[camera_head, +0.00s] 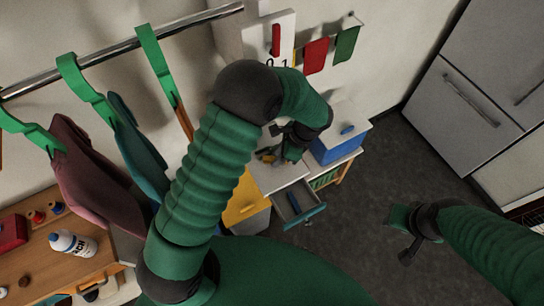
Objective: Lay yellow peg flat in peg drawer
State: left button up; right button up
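A small yellow piece, which may be the yellow peg (268,156), shows at the fingers of my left gripper (270,146). The gripper is over the white top of a small cabinet (284,174), and I cannot tell whether its fingers are closed on the piece. An open drawer (305,217) with a blue front sticks out below the cabinet top, right of and below the gripper. A dark blue peg (294,203) lies in it. My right gripper (405,236) is open and empty above the dark floor, well to the right of the drawer.
A blue and white box (338,147) stands right of my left gripper. Clothes (95,170) hang from a rail at left, above a wooden bench with a white bottle (73,243). The floor at right is clear.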

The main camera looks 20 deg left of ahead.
pick_arm(q)
jog(key=shift+a+f, duration=0.1)
jog(key=shift+f, duration=0.05)
grip_shut()
jog(key=shift+w, duration=0.1)
